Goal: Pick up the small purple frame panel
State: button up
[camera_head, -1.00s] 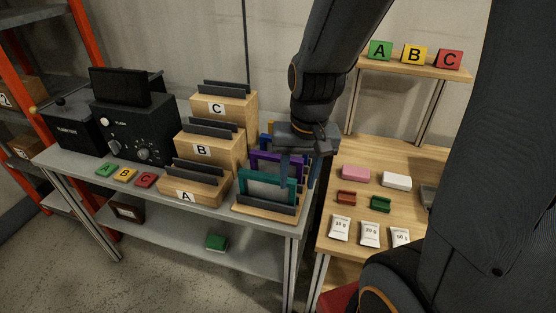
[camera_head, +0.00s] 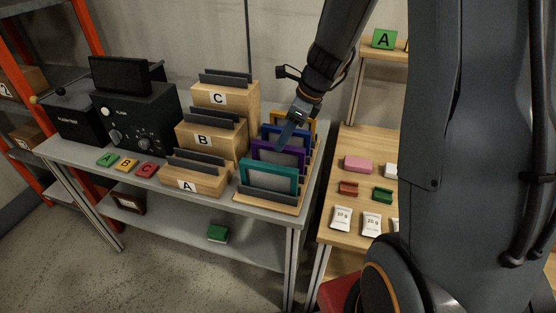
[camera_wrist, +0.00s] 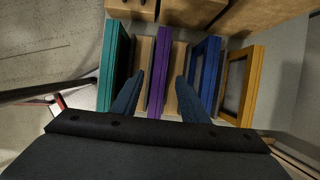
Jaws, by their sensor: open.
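The purple frame panel (camera_head: 270,150) stands upright in a wooden rack (camera_head: 268,204), between the teal panel in front and the blue panel behind. In the wrist view, the purple panel (camera_wrist: 159,72) shows edge-on as a narrow upright strip. My gripper (camera_wrist: 159,92) is open, with one finger on each side of the purple strip and gaps on both sides.
The teal panel (camera_wrist: 109,66), blue panel (camera_wrist: 206,72) and yellow panel (camera_wrist: 240,84) stand close by in the same rack. Stepped wooden holders (camera_head: 210,137) marked A, B and C stand left of it. A wooden table (camera_head: 356,212) with small blocks and packets is to the right.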

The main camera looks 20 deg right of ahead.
send_over(278, 160)
jog(key=f, duration=0.4)
jog(key=shift+s+f+p, duration=0.2)
jog(key=shift+s+p, duration=0.05)
jog(key=shift+p, duration=0.15)
jog(key=shift+f, duration=0.1)
jog(key=shift+f, duration=0.25)
grip_shut()
jog(key=shift+w, duration=0.1)
